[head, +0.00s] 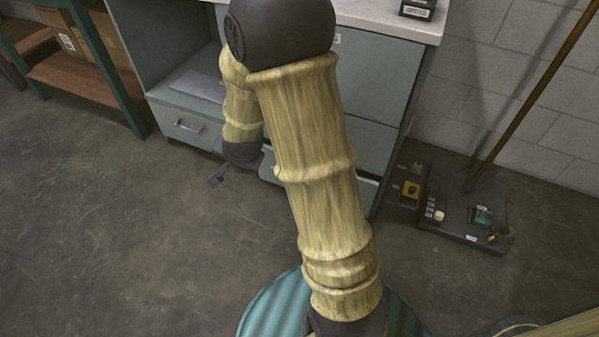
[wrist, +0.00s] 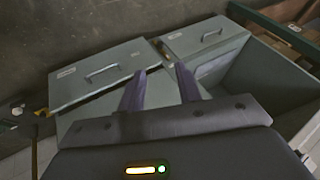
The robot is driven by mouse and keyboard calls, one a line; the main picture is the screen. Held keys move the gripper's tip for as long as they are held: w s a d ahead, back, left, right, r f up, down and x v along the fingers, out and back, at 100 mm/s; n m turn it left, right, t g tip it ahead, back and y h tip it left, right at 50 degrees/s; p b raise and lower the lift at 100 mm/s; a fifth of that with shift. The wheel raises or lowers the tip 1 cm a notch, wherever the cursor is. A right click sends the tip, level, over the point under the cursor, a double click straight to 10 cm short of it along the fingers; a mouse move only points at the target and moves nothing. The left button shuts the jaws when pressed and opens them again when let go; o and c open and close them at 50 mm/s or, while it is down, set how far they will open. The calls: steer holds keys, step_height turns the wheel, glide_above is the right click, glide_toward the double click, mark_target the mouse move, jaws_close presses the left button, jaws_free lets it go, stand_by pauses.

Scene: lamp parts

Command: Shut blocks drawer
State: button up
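A grey-green cabinet (head: 390,92) with drawers stands against the wall. One lower drawer front (wrist: 100,75) with a bar handle and a small label is at the left in the wrist view, with a dark gap along its edge. Another drawer front (wrist: 204,38) with a handle is right of it; it also shows in the head view (head: 187,126). The labels are too small to read, so I cannot tell which is the blocks drawer. My gripper (wrist: 161,69) is open and empty, its two dark fingers apart, near the left drawer front. In the head view my arm hides much of the cabinet front.
A black base plate (head: 462,222) with small parts and a pole stands on the floor at the right. A yellow part (head: 411,189) lies beside it. A shelf with boxes (head: 85,75) is at the left. The floor in front left is clear.

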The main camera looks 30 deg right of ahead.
steer(key=s+r+n+g+p, duration=0.1)
steer(key=s+r+n, duration=0.3)
steer(key=s, duration=0.4)
steer(key=s+r+n+g+p, duration=0.2)
steer(key=s+r+n+g, duration=0.1)
steer(key=s, duration=0.5)
steer(key=r+n, duration=0.1)
steer(key=n, duration=0.1)
steer(key=shift+s+d+r+n, duration=0.3)
steer(key=shift+s+d+n, duration=0.05)
steer(key=shift+n, duration=0.05)
